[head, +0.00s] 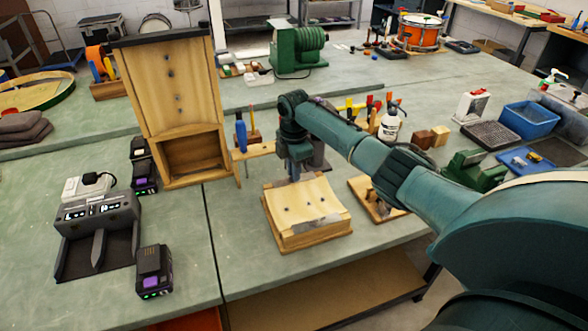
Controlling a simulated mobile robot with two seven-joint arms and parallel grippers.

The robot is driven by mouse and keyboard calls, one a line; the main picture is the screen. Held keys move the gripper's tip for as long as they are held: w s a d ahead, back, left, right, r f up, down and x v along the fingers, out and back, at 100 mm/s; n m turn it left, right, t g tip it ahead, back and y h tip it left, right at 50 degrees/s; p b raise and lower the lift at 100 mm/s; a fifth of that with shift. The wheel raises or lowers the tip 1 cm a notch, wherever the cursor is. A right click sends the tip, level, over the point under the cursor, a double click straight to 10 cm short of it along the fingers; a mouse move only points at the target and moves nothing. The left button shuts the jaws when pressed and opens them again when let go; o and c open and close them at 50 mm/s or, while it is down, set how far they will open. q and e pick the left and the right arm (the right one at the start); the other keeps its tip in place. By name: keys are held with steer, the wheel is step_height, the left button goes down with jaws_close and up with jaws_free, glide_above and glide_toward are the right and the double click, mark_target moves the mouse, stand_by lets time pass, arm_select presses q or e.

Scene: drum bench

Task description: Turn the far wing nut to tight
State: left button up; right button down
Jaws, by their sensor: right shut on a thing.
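A light wooden form (335,208) with a curved top lies on the green bench, right of the bench seam. Small dark spots show on its top face, and a grey strip lies along its near edge. My right gripper (294,174) points down at the far edge of this form. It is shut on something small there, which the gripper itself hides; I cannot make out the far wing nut. My left gripper is not in view.
A tall wooden cabinet (175,85) stands left of the form, with a charger (98,220) and battery packs (153,270) nearby. A wooden jig (374,203) lies to the right, below my forearm. Blue bins (530,123) stand at right.

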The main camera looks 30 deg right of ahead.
steer(key=shift+m, duration=0.3)
steer(key=m, duration=1.5)
steer(key=shift+r, duration=0.1)
steer(key=m, duration=0.5)
steer(key=shift+m, duration=0.4)
steer(key=m, duration=1.1)
steer(key=shift+m, duration=0.4)
steer(key=m, duration=0.4)
steer(key=shift+m, duration=0.3)
steer(key=m, duration=0.4)
steer(key=shift+m, duration=0.3)
